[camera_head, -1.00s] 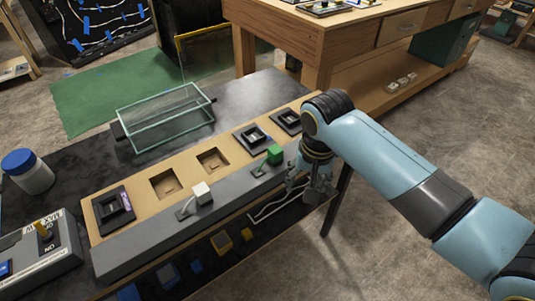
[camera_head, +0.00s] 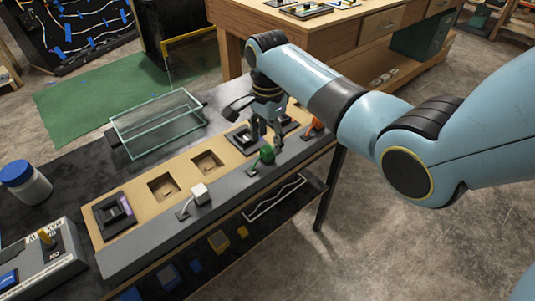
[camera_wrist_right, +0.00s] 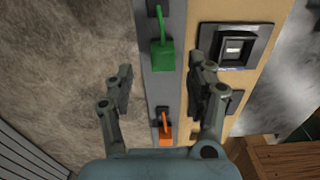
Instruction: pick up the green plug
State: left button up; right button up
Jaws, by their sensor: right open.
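The green plug (camera_head: 267,154) sits on the grey ledge along the front of the console, partly covered by my right gripper in the head view. It is a green block with a thin green stem in the right wrist view (camera_wrist_right: 163,56). My right gripper (camera_head: 265,140) is over the ledge close to the green plug. In the right wrist view the open fingers (camera_wrist_right: 166,80) stand either side of the ledge, with the green plug just beyond the tips, between their lines. Nothing is held. My left gripper is not in view.
An orange plug (camera_wrist_right: 166,138) stands on the ledge beside the green one. A white plug (camera_head: 200,192) is further left. Black sockets, one at the left end (camera_head: 114,214), line the wooden panel. A glass box (camera_head: 158,122) stands behind. A white jar (camera_head: 25,182) is at far left.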

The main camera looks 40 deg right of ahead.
aim_at(268, 148)
jog(key=f, duration=0.5)
jog(key=shift+w+f, duration=0.2)
jog(key=shift+f, duration=0.1)
grip_shut()
jog(key=shift+r, duration=0.1)
